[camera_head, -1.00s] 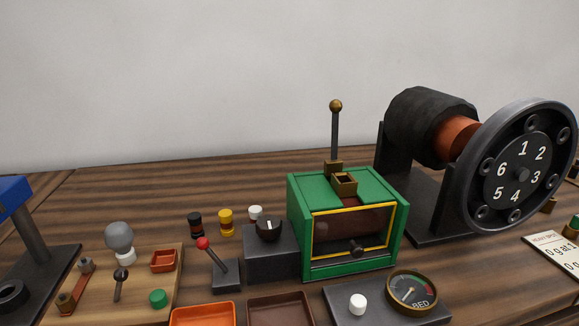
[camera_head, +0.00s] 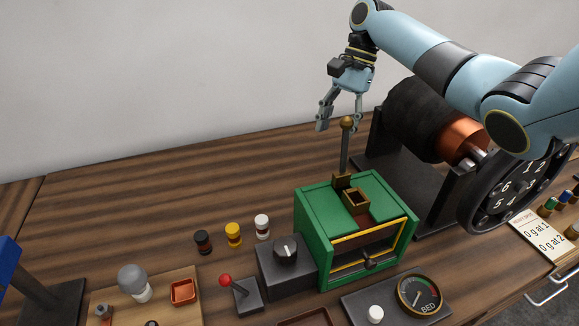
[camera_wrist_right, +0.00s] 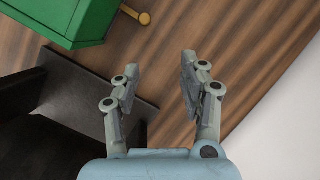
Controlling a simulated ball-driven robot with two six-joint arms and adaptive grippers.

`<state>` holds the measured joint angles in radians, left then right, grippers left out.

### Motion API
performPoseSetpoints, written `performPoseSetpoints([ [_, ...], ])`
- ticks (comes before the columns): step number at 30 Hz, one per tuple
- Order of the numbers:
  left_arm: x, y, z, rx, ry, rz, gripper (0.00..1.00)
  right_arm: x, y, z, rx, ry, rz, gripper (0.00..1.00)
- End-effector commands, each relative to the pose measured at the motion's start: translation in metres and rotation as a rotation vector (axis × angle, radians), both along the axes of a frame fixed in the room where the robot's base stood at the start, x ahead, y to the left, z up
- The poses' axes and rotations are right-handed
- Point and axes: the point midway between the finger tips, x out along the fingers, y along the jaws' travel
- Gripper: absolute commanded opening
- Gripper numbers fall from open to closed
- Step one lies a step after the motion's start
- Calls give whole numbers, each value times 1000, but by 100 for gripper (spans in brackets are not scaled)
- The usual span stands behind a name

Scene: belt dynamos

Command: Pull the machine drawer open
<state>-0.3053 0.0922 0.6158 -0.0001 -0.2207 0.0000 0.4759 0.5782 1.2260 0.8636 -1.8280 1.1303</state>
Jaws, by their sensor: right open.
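The green machine (camera_head: 312,232) stands on the wooden table. Its front has a yellow-edged window (camera_head: 345,242), and a dark knob (camera_head: 370,262) sticks out below it. My left gripper is not in view.
A dark drum with a numbered wheel (camera_head: 510,190) stands right of the machine. A metal handle (camera_head: 546,290) shows at the table's front edge. The back left table is clear.

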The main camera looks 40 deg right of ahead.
Motion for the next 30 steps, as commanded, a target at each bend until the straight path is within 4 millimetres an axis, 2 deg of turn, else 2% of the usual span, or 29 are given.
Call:
performPoseSetpoints([
  [1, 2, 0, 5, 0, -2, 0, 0, -13, 8, -4, 14, 52, 4, 43],
  [4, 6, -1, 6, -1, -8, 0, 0, -26, 17, -14, 29, 101, 9, 43],
  [8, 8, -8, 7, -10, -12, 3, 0, -30, 24, -32, 30, 107, 9, 43],
  [12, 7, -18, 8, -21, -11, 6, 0, -33, 35, -59, 31, 105, 9, 43],
  [19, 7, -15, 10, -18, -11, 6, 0, -37, 48, -96, 27, 102, 9, 43],
  [24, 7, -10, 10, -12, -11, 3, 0, -39, 53, -108, 27, 100, 11, 43],
  [30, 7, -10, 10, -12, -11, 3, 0, -39, 54, -110, 26, 100, 11, 43],
])
